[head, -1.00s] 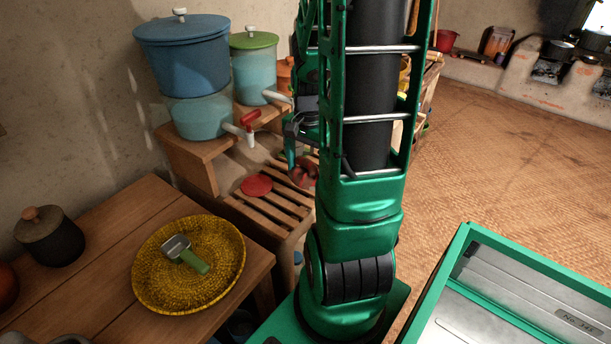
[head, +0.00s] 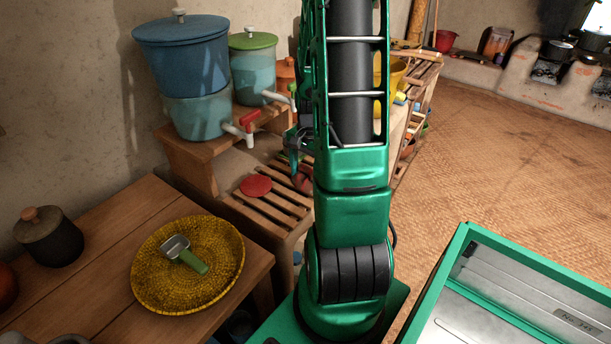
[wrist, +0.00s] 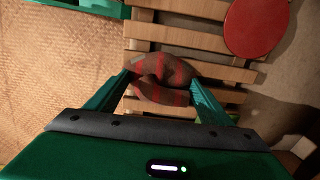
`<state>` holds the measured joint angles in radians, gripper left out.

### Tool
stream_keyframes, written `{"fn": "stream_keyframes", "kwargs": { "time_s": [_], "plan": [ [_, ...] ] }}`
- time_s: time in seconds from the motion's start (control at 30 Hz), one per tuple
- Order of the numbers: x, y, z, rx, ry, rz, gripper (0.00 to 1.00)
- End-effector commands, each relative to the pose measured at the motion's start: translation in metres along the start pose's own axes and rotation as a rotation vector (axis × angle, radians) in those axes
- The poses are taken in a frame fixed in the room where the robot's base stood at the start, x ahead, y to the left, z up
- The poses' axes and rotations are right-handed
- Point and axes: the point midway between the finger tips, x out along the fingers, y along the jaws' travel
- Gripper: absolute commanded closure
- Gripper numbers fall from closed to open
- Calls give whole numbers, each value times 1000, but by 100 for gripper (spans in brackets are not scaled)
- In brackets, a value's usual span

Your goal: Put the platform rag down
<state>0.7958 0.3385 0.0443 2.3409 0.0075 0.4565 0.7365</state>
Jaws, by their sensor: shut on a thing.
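The platform rag (wrist: 177,70) is a folded brown cloth with red stripes. My gripper (wrist: 160,84) is shut on it, with one finger on each side in the wrist view. In that view the rag appears over the slatted wooden platform (wrist: 190,48); I cannot tell whether it touches the slats. In the head view the rag (head: 304,178) is a small reddish patch, partly hidden by my arm, over the right part of the platform (head: 272,206). My fingers are mostly hidden there.
A flat red disc (head: 256,186) lies on the slats left of the rag. A blue water container (head: 185,60) and a green-lidded one (head: 254,75), both with taps, stand behind. A table with a yellow woven tray (head: 150,290) is at front left. Open floor lies right.

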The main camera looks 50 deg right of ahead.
Motion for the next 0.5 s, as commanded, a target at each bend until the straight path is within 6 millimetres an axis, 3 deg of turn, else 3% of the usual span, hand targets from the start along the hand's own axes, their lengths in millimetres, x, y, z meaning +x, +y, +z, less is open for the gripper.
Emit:
{"fn": "stream_keyframes", "kwargs": {
  "time_s": [0.3, 0.33, 0.4, 0.5],
  "plan": [
    [2, 0, 0, 0, 0, 0, 58],
    [2, 0, 0, 0, 0, 0, 19],
    [2, 0, 0, 0, 0, 0, 7],
    [2, 0, 0, 0, 0, 0, 7]
  ]
}}
